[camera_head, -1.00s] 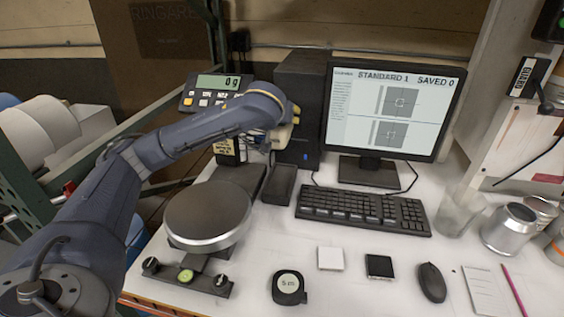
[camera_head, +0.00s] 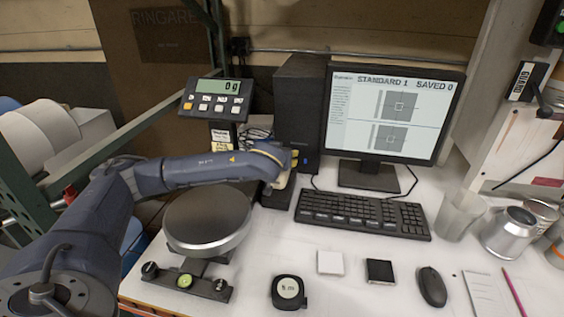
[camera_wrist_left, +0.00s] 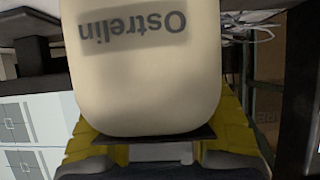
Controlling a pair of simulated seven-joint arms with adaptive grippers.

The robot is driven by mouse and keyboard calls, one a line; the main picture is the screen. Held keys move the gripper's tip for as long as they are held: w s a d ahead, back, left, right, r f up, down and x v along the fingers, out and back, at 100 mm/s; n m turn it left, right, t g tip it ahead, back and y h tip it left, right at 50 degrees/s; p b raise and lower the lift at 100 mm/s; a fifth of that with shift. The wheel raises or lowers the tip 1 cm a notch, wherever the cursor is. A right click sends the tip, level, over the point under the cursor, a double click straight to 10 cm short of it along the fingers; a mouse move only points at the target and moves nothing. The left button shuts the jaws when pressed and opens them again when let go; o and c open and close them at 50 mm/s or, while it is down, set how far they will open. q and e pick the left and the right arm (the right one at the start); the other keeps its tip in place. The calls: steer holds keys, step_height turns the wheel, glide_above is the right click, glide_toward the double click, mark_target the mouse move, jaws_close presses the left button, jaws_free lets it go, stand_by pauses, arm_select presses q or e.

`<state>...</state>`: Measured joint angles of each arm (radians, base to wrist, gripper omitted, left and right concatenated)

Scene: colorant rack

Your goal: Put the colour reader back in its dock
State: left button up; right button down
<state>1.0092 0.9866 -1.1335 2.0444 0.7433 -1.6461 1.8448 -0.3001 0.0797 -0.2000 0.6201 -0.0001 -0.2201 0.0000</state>
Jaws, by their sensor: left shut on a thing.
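The colour reader (camera_wrist_left: 148,75) is a cream, rounded body with "Ostrelin" on it, upside down in the left wrist view. My left gripper (camera_head: 283,174), with yellow fingers, is shut on it. In the head view only a small cream part of the reader (camera_head: 291,179) shows beside the gripper. The dark block that looks like the dock (camera_head: 274,198) is on the table left of the keyboard, directly below the gripper and partly hidden. I cannot tell whether the reader touches it. My right gripper is not in view.
A scale with a round plate (camera_head: 207,217) stands left of the dock, with its display (camera_head: 214,99) behind. The black computer tower (camera_head: 300,110), monitor (camera_head: 391,112) and keyboard (camera_head: 362,214) are close by. A tape measure (camera_head: 288,291) and a white square (camera_head: 330,262) lie in front.

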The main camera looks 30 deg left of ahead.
arm_select(q)
steer(key=shift+f, duration=1)
steer(key=shift+f, duration=0.1)
steer(key=o, duration=1.5)
steer(key=shift+f, duration=0.1)
steer(key=shift+r, duration=0.2)
steer(key=v, duration=1.2)
